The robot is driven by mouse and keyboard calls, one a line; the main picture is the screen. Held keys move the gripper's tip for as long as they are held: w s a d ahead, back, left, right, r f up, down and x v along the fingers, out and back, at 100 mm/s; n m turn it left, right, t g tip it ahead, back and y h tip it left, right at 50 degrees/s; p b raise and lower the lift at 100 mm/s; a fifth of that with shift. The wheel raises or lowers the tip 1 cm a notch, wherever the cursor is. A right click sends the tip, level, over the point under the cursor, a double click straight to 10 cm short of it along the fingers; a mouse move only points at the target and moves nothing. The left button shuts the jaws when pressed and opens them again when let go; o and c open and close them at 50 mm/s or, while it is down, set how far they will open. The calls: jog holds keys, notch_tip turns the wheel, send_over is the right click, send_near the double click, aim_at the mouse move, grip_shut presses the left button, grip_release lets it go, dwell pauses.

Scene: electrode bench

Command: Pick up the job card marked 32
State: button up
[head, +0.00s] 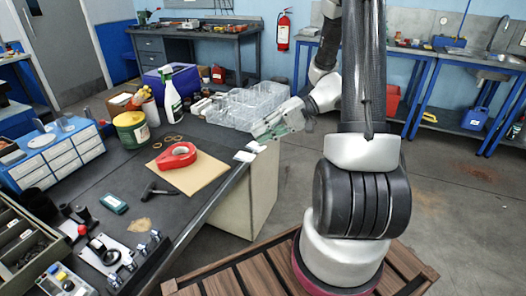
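Two small white cards lie by the right edge of the dark bench (222,185), close together. The nearer card (245,156) and the farther card (256,146) are too small for any marking to be read, so I cannot tell which, if either, bears 32. My gripper (258,131) is just above and behind the cards, pointing left over the bench edge. It is too small to tell whether its fingers are apart or hold anything.
Clear plastic bins (243,107) stand right behind my gripper. A spray bottle (172,98), a green tub (131,130) and a drawer unit (60,152) stand farther left.

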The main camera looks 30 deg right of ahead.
jog(key=w+d+f+m+t, duration=0.5)
jog(key=w+d+f+t, duration=0.25)
jog(key=f, duration=0.35)
jog(key=m+t+h, duration=0.4)
jog(key=t+h, duration=0.1)
jog(key=t, duration=0.1)
send_near(258, 148)
jog(key=x, duration=0.7)
jog(key=shift+d, duration=0.35)
jog(key=shift+w+f, duration=0.1)
jog(key=shift+f, duration=0.05)
grip_shut()
jog(key=shift+g+y, duration=0.25)
jog(key=shift+y, duration=0.05)
jog(key=s+d+r, duration=0.6)
jog(key=s+r, duration=0.1)
jog(key=s, duration=0.5)
jog(key=shift+s+d+r, duration=0.2)
jog(key=shift+r, duration=0.05)
